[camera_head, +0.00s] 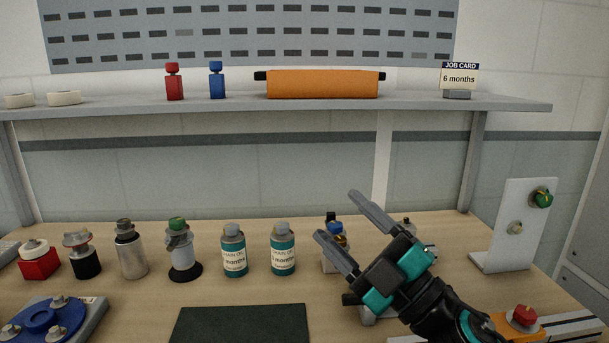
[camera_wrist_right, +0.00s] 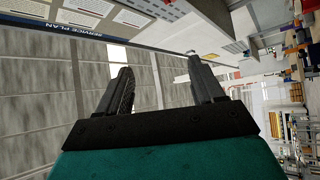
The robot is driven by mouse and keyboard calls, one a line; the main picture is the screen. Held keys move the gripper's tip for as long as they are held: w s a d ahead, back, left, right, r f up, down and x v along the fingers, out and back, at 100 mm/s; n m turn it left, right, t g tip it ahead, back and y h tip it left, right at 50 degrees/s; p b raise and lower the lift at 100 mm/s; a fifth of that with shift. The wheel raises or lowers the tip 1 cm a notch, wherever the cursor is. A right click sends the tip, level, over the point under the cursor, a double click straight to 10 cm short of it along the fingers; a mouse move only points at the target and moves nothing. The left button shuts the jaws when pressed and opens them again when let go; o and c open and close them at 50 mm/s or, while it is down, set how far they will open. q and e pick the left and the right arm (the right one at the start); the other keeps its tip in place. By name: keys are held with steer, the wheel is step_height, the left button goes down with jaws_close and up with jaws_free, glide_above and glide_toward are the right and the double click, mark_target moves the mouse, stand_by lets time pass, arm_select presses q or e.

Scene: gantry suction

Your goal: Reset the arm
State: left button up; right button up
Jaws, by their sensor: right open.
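My right gripper (camera_head: 347,226) is raised over the right half of the workbench in the head view, with grey fingers pointing up and to the left. Its two fingers are spread apart and nothing is between them. The right wrist view also shows this gripper (camera_wrist_right: 160,90) open and empty, with a wall behind it. My right arm comes in from the bottom right and partly hides small bottles behind it. My left gripper does not show in either view.
Several bottles and cans, including two teal bottles (camera_head: 234,251) (camera_head: 283,249), stand along the bench. A dark mat (camera_head: 240,325) lies in front. A blue round fixture (camera_head: 42,318) is at left, a red button (camera_head: 524,316) at right. A shelf (camera_head: 300,102) spans above.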

steer(key=s+d+f+m+g+h, duration=0.1)
steer(key=s+d+f+m+h, duration=0.1)
steer(key=d+f+m+h, duration=0.6)
steer(key=s+d+f+m+g+h, duration=0.1)
steer(key=s+d+f+m+h, duration=0.1)
steer(key=d+f+m+h, duration=0.55)
steer(key=s+f+m+g, duration=0.4)
steer(key=s+f+g, duration=0.7)
steer(key=s+f, duration=0.7)
steer(key=w+a+f+t, duration=0.3)
steer(key=w+f+t, duration=0.2)
steer(key=f+t, duration=0.1)
steer(key=shift+a+f+t+y, duration=0.3)
steer(key=shift+f+t+y, duration=0.1)
steer(key=shift+t, duration=0.4)
steer(key=shift+w+d, duration=0.1)
